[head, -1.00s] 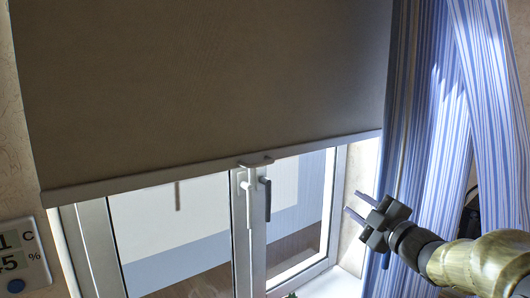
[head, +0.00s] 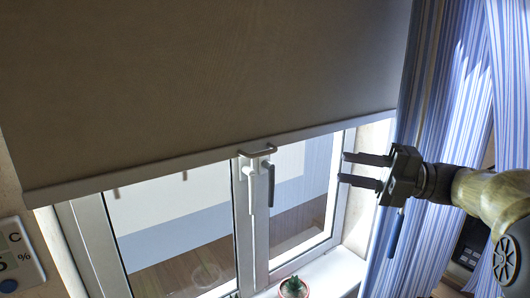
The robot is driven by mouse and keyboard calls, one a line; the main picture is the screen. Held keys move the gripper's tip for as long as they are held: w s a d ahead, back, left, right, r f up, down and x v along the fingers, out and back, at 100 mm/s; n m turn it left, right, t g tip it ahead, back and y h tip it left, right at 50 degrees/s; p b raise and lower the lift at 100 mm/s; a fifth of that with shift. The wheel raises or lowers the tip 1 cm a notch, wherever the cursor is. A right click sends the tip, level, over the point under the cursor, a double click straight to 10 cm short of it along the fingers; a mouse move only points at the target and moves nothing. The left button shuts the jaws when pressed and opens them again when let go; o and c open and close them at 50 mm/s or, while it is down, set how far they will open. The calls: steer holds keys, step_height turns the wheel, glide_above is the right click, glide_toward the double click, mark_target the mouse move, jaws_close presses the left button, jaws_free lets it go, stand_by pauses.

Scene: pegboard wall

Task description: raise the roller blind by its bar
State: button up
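The grey-brown roller blind (head: 220,75) hangs over the upper part of the window.
Striped blue curtains (head: 432,150) hang at the right, behind my arm. A potted plant (head: 293,287) stands on the white sill (head: 338,270). A wall display (head: 16,262) is at lower left.

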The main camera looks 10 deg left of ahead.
mark_target(267, 154)
steer(key=a+p, duration=0.2)
steer(key=a, duration=0.3)
steer(key=s+a+r+p, duration=0.1)
steer(key=a+p, duration=0.2)
steer(key=a, duration=0.2)
steer(key=a+r+p, duration=0.1)
steer(key=a+p, duration=0.1)
steer(key=a, duration=0.3)
steer(key=shift+s+a+r, duration=0.1)
steer(key=shift+s+a, duration=0.1)
steer(key=shift+a, duration=0.2)
steer(key=shift+a+p, duration=0.45)
steer(key=shift+a, duration=0.2)
jaws_close()
